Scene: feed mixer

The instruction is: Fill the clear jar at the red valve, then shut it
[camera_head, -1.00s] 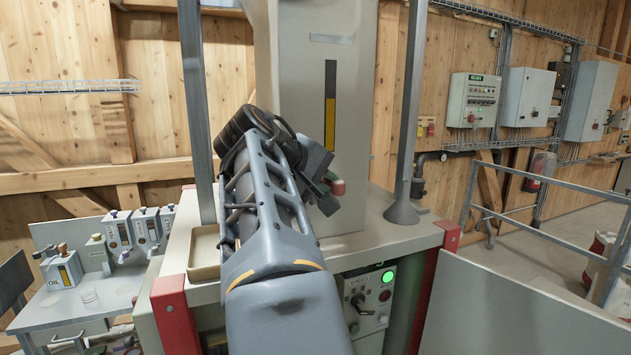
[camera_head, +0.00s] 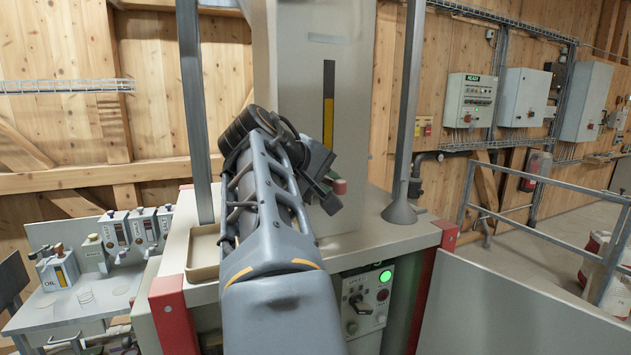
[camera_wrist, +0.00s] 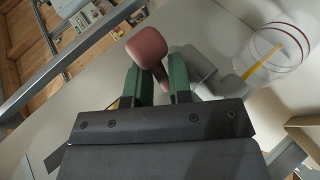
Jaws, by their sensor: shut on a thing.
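The red valve's rounded red knob (camera_wrist: 147,47) shows at the tips of my gripper's green fingers (camera_wrist: 163,82) in the wrist view. My gripper is shut on the valve's handle. In the head view the red knob (camera_head: 340,186) sticks out past my gripper (camera_head: 328,194), low in front of the pale column. The clear jar (camera_wrist: 301,47), with a red ring line, stands right of the fingers in the wrist view, beside a grey spout-like part. A yellow streak (camera_wrist: 262,62) runs from that part into the jar's outline. My arm hides the jar in the head view.
The pale column (camera_head: 290,60) carries a dark gauge with a yellow level (camera_head: 328,118). A beige tray (camera_head: 203,268) lies on the machine top left of my arm. A side bench holds an oil can (camera_head: 58,270) and small dispensers. A railing stands at right.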

